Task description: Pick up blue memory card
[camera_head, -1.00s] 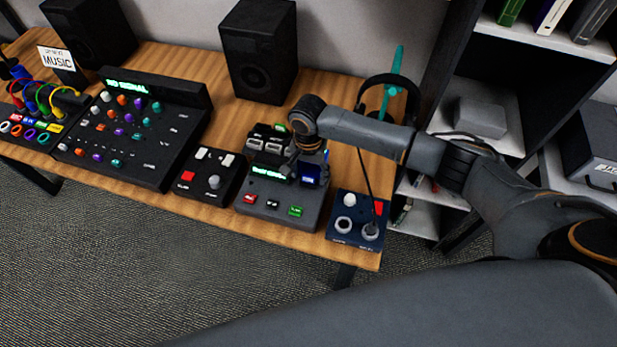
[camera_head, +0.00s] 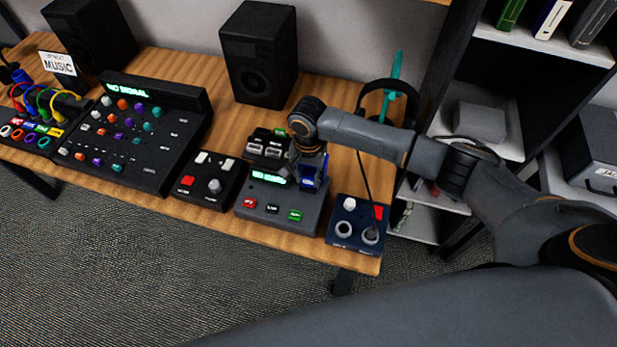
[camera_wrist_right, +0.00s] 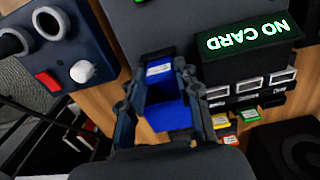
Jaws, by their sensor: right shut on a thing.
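The blue memory card (camera_head: 308,180) has a pale label and stands upright at the right side of the card player (camera_head: 300,213). My right gripper (camera_head: 311,168) is above the player, shut on the card. In the right wrist view the card (camera_wrist_right: 170,116) sits between the two fingers of the gripper (camera_wrist_right: 162,77), with its label toward the fingertips. The player's display (camera_wrist_right: 248,36) reads NO CARD. The fingers partly hide the card in the head view. My left gripper is not in view.
Other cards, green (camera_wrist_right: 249,115) and orange (camera_wrist_right: 229,139), sit beside a slotted holder (camera_wrist_right: 245,90). A small knob box (camera_head: 352,222) stands right of the player. A headphone stand (camera_head: 390,85) is behind. The mixer (camera_head: 135,130) and speakers (camera_head: 258,55) are to the left.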

